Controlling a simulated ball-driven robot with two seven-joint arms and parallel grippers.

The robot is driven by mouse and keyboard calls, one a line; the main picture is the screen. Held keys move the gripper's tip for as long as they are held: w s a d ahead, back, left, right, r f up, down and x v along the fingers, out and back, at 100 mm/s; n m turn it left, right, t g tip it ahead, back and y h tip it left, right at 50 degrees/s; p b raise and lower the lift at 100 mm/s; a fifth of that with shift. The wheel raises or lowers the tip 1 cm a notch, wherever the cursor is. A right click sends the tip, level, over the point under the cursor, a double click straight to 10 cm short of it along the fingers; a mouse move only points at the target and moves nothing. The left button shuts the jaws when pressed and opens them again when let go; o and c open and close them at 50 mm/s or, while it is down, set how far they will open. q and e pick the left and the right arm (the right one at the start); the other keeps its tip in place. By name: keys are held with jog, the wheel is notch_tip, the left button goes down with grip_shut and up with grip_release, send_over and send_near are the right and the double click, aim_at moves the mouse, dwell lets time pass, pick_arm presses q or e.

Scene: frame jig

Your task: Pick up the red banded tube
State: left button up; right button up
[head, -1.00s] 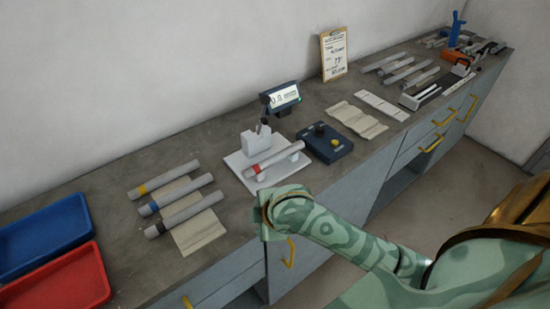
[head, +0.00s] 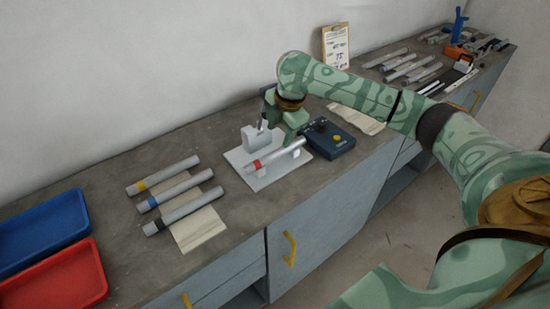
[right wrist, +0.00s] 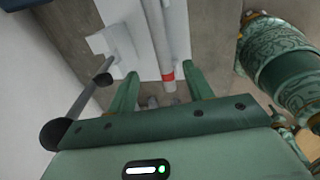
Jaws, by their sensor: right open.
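My left gripper is not in view.
Yellow, blue and black banded tubes (head: 178,190) lie on a cloth to the left. Blue (head: 45,228) and red (head: 60,280) trays stand further left. A dark control box (head: 330,140) sits close right of the jig. A clipboard (head: 336,45) leans on the wall.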

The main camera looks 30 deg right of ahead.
jog(key=b, duration=0.1)
send_over(277, 152)
jog(key=s, duration=0.1)
jog(key=f, duration=0.4)
jog(key=shift+s+a+f, duration=0.1)
jog(key=shift+a+f, duration=0.3)
jog(key=x, duration=0.1)
jog(key=b+x, duration=0.1)
jog(key=x, duration=0.1)
jog(key=b+x, duration=0.1)
jog(key=shift+s+d+f, duration=0.1)
jog(key=shift+d+f, duration=0.25)
jog(key=shift+d, duration=0.05)
jog(key=shift+f+b, duration=0.3)
jog(key=shift+b, duration=0.05)
jog(key=shift+r, duration=0.15)
grip_shut()
